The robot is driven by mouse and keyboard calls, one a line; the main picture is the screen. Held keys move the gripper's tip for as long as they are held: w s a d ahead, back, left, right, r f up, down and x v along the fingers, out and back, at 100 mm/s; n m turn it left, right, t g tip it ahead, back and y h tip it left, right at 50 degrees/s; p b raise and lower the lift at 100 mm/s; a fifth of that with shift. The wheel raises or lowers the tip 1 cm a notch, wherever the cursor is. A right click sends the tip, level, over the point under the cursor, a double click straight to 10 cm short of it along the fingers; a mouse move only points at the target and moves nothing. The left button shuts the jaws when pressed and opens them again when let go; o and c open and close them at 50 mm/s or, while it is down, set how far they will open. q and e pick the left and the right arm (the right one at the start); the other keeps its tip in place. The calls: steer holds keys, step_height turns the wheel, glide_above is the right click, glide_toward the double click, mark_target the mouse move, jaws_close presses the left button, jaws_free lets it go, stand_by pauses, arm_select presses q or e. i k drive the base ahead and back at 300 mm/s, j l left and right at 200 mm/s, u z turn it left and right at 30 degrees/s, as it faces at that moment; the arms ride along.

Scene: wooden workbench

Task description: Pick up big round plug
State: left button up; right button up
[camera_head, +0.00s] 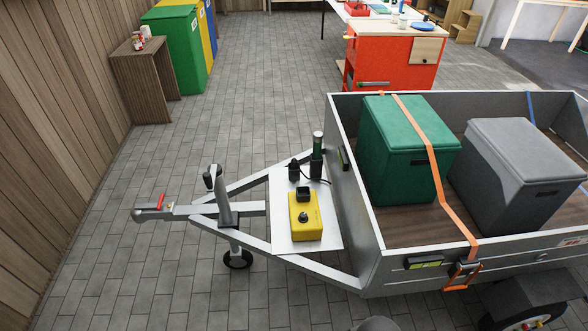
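A white plate (281,226) on the trailer's drawbar carries a yellow box (306,228). The box has a black square part at its far end and a round black part (303,216) on its top near the front. Behind the box stands a dark upright cylinder with a green body and pale top (317,146). A small black piece (294,170) is beside it on the left, and a black cable runs near both. Which of these is the big round plug I cannot tell for sure at this size. Neither of my grippers is in view.
The grey trailer (353,213) holds a green box (399,161) under an orange strap and a grey box (512,165). A jockey wheel (238,259) and a coupling (152,212) are at the left. A red workbench (381,62) stands behind.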

mark_target(293, 162)
steer(key=j+z, duration=0.1)
steer(key=z, duration=0.3)
steer(key=i+j+z, duration=0.2)
steer(key=j, duration=0.3)
steer(key=i+j+z, duration=0.2)
steer(key=j, duration=0.25)
steer(key=j+z, duration=0.15)
steer(key=j, duration=0.35)
steer(key=j+z, duration=0.2)
steer(key=j, duration=0.35)
steer(key=i+j, duration=0.1)
steer(key=j, duration=0.75)
steer(key=i+j, duration=0.15)
steer(key=j, duration=0.3)
steer(key=i+l, duration=0.3)
steer(key=l+z, duration=0.05)
steer(key=l, duration=0.1)
